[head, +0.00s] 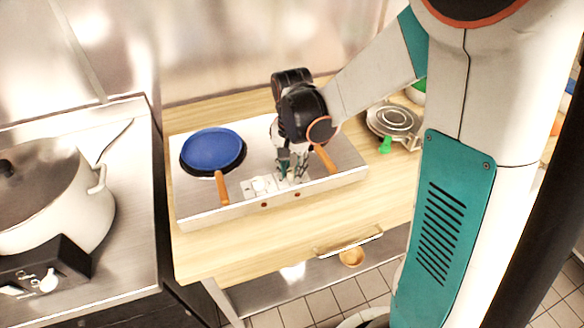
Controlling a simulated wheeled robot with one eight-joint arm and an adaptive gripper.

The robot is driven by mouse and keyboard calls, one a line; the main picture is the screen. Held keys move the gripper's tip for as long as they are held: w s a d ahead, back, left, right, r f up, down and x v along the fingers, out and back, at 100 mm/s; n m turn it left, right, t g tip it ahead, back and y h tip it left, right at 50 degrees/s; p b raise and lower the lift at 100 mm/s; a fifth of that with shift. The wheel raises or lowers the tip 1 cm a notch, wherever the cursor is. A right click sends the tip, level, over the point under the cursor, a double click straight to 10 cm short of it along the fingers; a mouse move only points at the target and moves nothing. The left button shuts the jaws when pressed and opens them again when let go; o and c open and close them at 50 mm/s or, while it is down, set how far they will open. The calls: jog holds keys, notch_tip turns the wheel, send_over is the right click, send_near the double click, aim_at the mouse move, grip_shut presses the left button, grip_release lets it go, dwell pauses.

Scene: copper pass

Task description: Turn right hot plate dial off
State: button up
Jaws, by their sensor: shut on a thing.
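The hot plate (195,206) is a flat silver unit on the wooden counter. A blue pan (213,149) with an orange handle sits on its left side. Another orange handle (325,159) shows beside my gripper on the right side; the rest of that item is hidden behind my arm. White controls (262,186) lie near the front middle of the hot plate. My gripper (293,177) points down at the right end of these controls, shut on what appears to be the right dial. The dial itself is mostly hidden by the fingers, and its setting cannot be seen.
A large white pot (55,190) stands on a steel surface at the left, with a black control box (45,270) in front. A small round metal burner (393,120) with a green knob (385,145) is right of the hot plate. The wooden counter (240,245) in front is clear.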

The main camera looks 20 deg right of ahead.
aim_at(292, 171)
dwell(0.3)
jog(key=o, duration=1.1)
jog(key=shift+r, duration=0.1)
notch_tip(292, 171, up, 12)
jog(key=shift+f, duration=0.1)
jog(key=s+n+t, duration=0.2)
jog(key=s+n, duration=0.1)
jog(key=s, duration=0.2)
jog(key=s+n+t+b, duration=0.1)
jog(key=s+n+t, duration=0.1)
jog(key=s, duration=0.3)
jog(key=s+r+n+t+b, duration=0.1)
jog(key=s+n+t, duration=0.2)
jog(key=s+n, duration=0.1)
jog(key=shift+s, duration=0.5)
